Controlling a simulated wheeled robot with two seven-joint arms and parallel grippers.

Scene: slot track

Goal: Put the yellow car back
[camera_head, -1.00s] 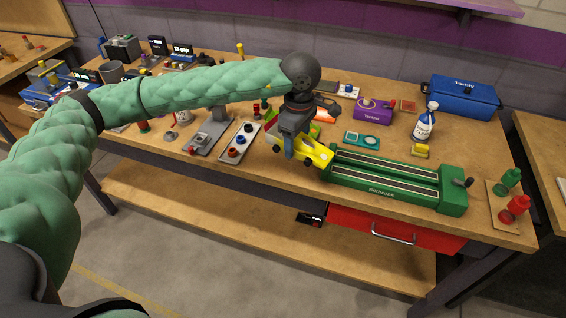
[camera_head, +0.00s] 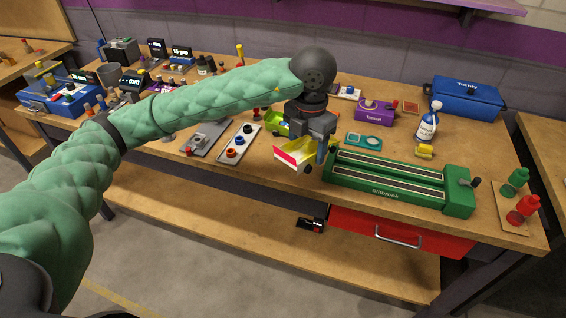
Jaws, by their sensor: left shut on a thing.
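The yellow car (camera_head: 290,157) hangs in my left gripper (camera_head: 316,150), near the workbench's front edge. The car is turned so that a pink-red and white end faces the lower left, and the gripper hides part of it. My left gripper is shut on the car. The green slot track (camera_head: 388,181) with two dark lanes lies just to the right of the gripper. A green car (camera_head: 279,126) stands behind the gripper and is partly hidden by it. My right gripper does not show.
A grey tray with knobs (camera_head: 239,143) and a grey fixture (camera_head: 207,137) lie left of the car. A teal device (camera_head: 363,140), a yellow block (camera_head: 425,151) and a white-blue bottle (camera_head: 428,124) stand behind the track. Red and green bottles (camera_head: 523,209) stand at the right end.

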